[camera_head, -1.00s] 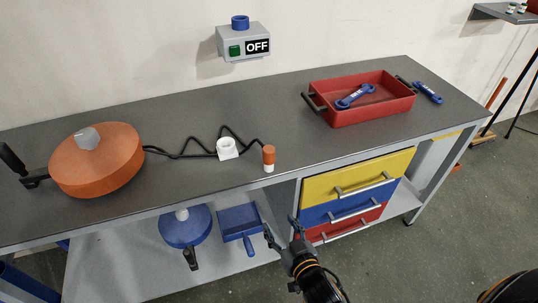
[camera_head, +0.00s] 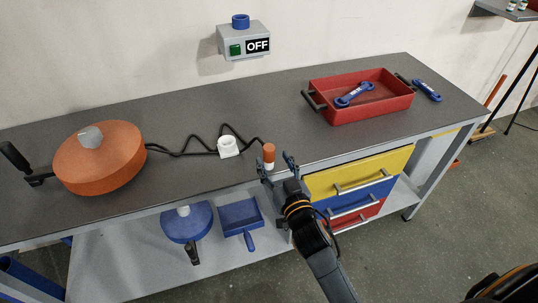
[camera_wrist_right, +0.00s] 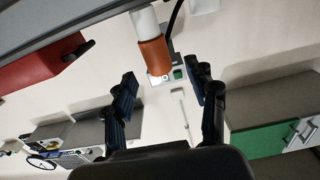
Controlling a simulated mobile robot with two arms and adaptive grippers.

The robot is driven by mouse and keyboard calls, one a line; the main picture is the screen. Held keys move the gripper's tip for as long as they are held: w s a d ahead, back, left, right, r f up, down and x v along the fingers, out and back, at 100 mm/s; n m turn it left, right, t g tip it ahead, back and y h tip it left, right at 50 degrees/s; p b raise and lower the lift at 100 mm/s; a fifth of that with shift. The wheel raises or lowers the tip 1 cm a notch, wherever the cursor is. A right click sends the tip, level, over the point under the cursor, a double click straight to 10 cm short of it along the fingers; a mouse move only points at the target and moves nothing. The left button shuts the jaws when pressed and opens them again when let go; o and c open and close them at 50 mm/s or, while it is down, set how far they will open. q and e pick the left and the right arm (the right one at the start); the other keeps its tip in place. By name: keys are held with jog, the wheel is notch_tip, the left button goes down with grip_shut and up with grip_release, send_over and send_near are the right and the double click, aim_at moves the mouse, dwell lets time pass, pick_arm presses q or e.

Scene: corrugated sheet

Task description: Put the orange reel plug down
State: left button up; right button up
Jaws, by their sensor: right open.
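The orange reel plug (camera_head: 268,153), with an orange body and a white end, stands upright on the grey workbench near its front edge, white end down. It also shows, upside down, in the right wrist view (camera_wrist_right: 153,55). My right gripper (camera_head: 275,162) is open and empty at the bench's front edge, just in front of the plug. In the right wrist view the plug lies ahead, roughly between the spread fingertips (camera_wrist_right: 161,73). I cannot tell whether any finger touches it. A black cord runs from the plug toward the orange reel (camera_head: 100,165) at the left. My left gripper is not in view.
A white socket (camera_head: 228,146) stands left of the plug. A red tray (camera_head: 362,112) with a blue tool is at the right, another blue tool (camera_head: 427,90) beside it. Drawers (camera_head: 358,172) are below the bench top. A grey switch box reading OFF (camera_head: 243,40) is on the wall.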

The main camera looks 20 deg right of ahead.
aim_at(271, 153)
jog(key=w, duration=0.4)
jog(key=shift+r+p, duration=0.15)
jog(key=shift+p, duration=0.25)
jog(key=shift+w, duration=0.5)
jog(key=shift+s, duration=0.1)
grip_shut()
